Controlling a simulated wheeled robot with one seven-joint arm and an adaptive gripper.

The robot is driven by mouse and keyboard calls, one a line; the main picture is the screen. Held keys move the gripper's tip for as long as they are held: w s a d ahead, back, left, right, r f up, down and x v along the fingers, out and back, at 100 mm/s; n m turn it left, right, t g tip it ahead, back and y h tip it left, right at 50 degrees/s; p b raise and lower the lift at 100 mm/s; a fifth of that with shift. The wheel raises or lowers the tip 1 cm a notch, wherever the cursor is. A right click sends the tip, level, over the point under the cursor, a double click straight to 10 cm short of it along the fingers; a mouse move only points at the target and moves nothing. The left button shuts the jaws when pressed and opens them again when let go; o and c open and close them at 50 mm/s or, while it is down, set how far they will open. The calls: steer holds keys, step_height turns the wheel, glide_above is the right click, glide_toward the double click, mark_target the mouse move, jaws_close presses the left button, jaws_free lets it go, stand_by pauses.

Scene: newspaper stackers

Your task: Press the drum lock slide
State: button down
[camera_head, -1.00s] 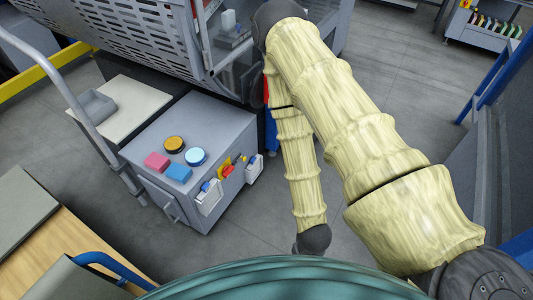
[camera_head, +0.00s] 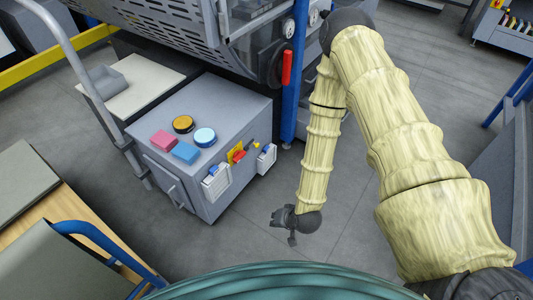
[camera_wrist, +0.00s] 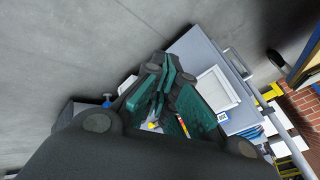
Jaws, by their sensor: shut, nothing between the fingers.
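A grey control cabinet (camera_head: 200,95) stands left of my arm. Its front carries two white units with blue parts, one at the left (camera_head: 216,183) and one at the right (camera_head: 266,158), and a red-and-yellow rotary switch (camera_head: 238,154) between them. I cannot tell which part, here or on the drum machine, is the drum lock slide. My gripper (camera_head: 284,220) hangs in front of and below the cabinet's right side, apart from it. In the wrist view its dark green fingers (camera_wrist: 162,88) are shut and empty, and they partly hide the cabinet front behind them.
Yellow, pink and two blue buttons top the cabinet. A perforated drum machine (camera_head: 170,30) stands behind, with a red handle (camera_head: 287,67) by a blue post (camera_head: 295,90). A curved grey rail (camera_head: 75,60) runs at left. Grey floor is free around my gripper.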

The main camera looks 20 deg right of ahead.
steer(key=w+d+f+m+t+b, duration=0.25)
steer(key=w+b, duration=0.35)
steer(key=w, duration=0.3)
steer(key=w+d+f+m+t+b, duration=0.25)
steer(key=w+t+b, duration=0.2)
steer(key=w, duration=0.35)
steer(key=w+d+f+m+t+b, duration=0.25)
steer(key=w+b, duration=0.35)
steer(key=w, duration=0.3)
steer(key=w+d+r+m+t+b, duration=0.1)
steer(key=w+d+m+t+b, duration=0.1)
steer(key=w+d+b, duration=0.3)
steer(key=shift+w+d+r+t+h, duration=0.3)
steer(key=shift+w+d+t, duration=0.25)
steer(key=shift+w+d, duration=0.2)
steer(key=shift+a+f+m, duration=0.1)
steer(key=shift+m, duration=0.15)
steer(key=w+a+b, duration=0.4)
steer(key=w+b, duration=0.1)
steer(key=w, duration=0.3)
steer(key=shift+a+b, duration=0.3)
steer(key=shift+a, duration=0.05)
steer(key=shift+a, duration=0.1)
